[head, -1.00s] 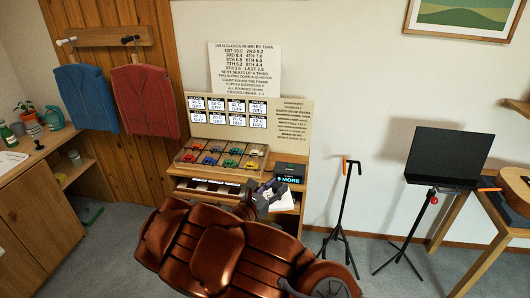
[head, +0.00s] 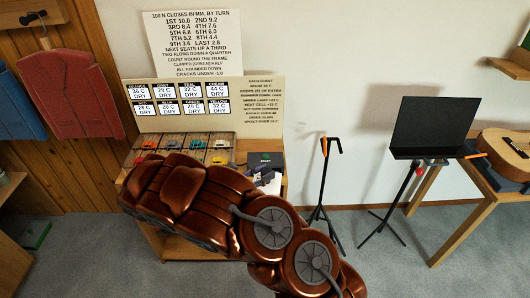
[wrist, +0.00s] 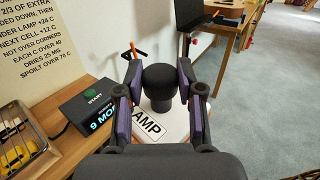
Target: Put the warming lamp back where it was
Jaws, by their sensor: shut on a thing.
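The warming lamp shows in the wrist view as a white body (wrist: 176,124) with a label reading "AMP" in view and a black knob (wrist: 160,88) on top. My gripper (wrist: 160,72) is shut on the knob, with one purple-padded finger on each side. In the head view my copper arm hides the gripper, and a bit of the white lamp (head: 270,184) shows beside the black box (head: 264,161). I cannot tell whether the lamp touches the bench.
The black box with a lit display (wrist: 92,108) stands on the wooden bench, left of the lamp. A tray of coloured pieces (head: 190,142) lies farther left. A black stand with an orange-tipped top (head: 323,175) and a music stand (head: 436,128) are to the right, with carpet between.

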